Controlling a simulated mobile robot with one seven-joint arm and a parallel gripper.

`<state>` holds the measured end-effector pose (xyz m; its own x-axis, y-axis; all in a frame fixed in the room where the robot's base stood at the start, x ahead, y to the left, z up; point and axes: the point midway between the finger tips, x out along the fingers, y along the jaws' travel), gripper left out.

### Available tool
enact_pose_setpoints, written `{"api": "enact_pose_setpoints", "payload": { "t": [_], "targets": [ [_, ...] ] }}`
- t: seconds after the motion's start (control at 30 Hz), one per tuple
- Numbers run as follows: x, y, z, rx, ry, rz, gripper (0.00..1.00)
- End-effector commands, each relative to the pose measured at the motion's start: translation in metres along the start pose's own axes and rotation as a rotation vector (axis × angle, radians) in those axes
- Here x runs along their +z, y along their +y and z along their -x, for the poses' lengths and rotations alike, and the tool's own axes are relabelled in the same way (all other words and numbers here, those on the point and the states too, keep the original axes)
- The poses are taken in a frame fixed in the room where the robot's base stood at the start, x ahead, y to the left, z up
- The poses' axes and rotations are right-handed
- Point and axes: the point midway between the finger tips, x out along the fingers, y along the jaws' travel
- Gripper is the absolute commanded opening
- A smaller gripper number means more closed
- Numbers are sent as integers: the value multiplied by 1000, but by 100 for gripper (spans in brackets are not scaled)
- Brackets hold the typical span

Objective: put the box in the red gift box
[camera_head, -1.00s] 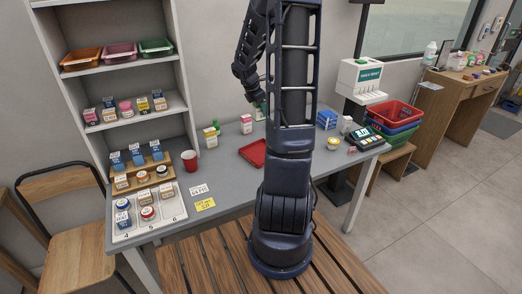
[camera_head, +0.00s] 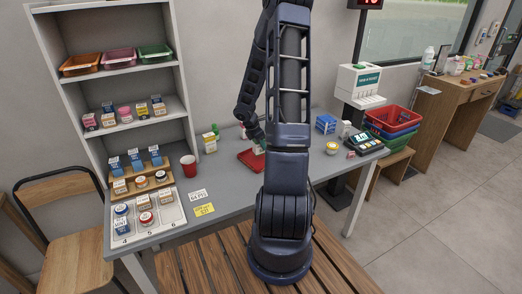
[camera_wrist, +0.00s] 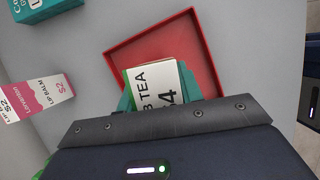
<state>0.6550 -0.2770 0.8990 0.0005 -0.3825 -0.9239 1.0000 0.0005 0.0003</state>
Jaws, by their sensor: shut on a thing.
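A small white box (camera_wrist: 153,86) with a "TEA" label and a 4 on it is held between the jaws of my gripper (camera_wrist: 160,97) in the wrist view. The red gift box (camera_wrist: 204,60) is a shallow open red tray on the grey counter. It also shows in the head view (camera_head: 247,160), partly hidden behind my arm. The tea box appears over the inside of the tray. I cannot tell whether it touches the tray floor. In the head view my gripper (camera_head: 259,143) is low over the tray.
A pink lip balm box (camera_wrist: 36,99) and a teal box (camera_wrist: 42,8) stand beside the tray. The scale (camera_head: 364,142) is at right.

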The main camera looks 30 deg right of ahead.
Motion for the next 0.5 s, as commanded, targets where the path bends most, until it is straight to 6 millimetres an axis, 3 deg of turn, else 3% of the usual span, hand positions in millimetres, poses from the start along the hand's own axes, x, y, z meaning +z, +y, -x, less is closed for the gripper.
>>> {"api": "enact_pose_setpoints", "payload": {
  "t": [0.3,0.5],
  "targets": [
    [-14,0,-31,-1,1,2,13],
    [-14,0,-33,0,0,0,13]
  ]
}}
